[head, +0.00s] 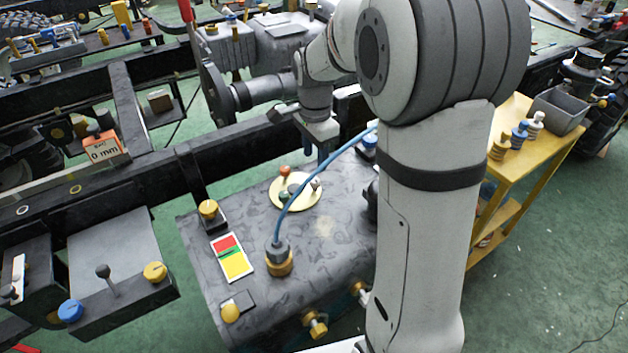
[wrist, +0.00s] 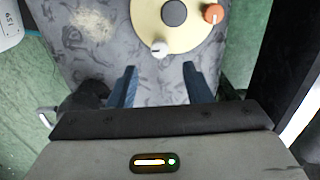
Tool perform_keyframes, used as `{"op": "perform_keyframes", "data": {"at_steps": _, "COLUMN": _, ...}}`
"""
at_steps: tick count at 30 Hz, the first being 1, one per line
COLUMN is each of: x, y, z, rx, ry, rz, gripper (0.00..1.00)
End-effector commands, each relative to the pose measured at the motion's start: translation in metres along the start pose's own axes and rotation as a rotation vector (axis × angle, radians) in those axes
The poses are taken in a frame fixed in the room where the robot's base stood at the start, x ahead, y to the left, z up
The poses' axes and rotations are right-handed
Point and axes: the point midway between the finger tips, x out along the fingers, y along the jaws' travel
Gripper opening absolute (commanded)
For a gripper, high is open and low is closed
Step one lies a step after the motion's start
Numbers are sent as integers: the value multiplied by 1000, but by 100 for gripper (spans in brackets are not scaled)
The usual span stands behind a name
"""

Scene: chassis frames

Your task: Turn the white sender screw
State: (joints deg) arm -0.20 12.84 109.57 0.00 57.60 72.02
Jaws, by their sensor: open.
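The white sender screw (wrist: 160,48) sits at the edge of a pale yellow round plate (wrist: 148,22) with a dark grey centre. In the head view a pale knob (head: 315,184) on the plate's right side (head: 279,204) appears to be the same screw. My gripper (wrist: 160,76) is open and empty. In the wrist view the screw lies just beyond the fingertips, between their lines, with no visible contact. An orange screw (wrist: 213,13) sits farther right on the plate, and it also shows in the head view (head: 284,171). My gripper (head: 322,156) shows in the head view above and behind the plate.
The plate lies on a mottled grey tank (head: 325,255). A blue cable (head: 325,165) arches over it from a brass fitting (head: 279,262). A black frame rail (head: 130,175) runs behind. A yellow cart (head: 540,140) stands right. Green floor (head: 545,250) is open at right.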

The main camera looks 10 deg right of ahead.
Motion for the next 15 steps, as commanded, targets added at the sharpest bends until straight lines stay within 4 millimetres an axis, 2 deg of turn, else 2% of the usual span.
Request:
{"op": "perform_keyframes", "data": {"at_steps": 9, "x": 51, "y": 1, "z": 0, "rx": 2, "ry": -1, "rz": 2, "gripper": 45}}
{"op": "perform_keyframes", "data": {"at_steps": 15, "x": 70, "y": 1, "z": 0, "rx": 1, "ry": -1, "rz": 2, "gripper": 45}}
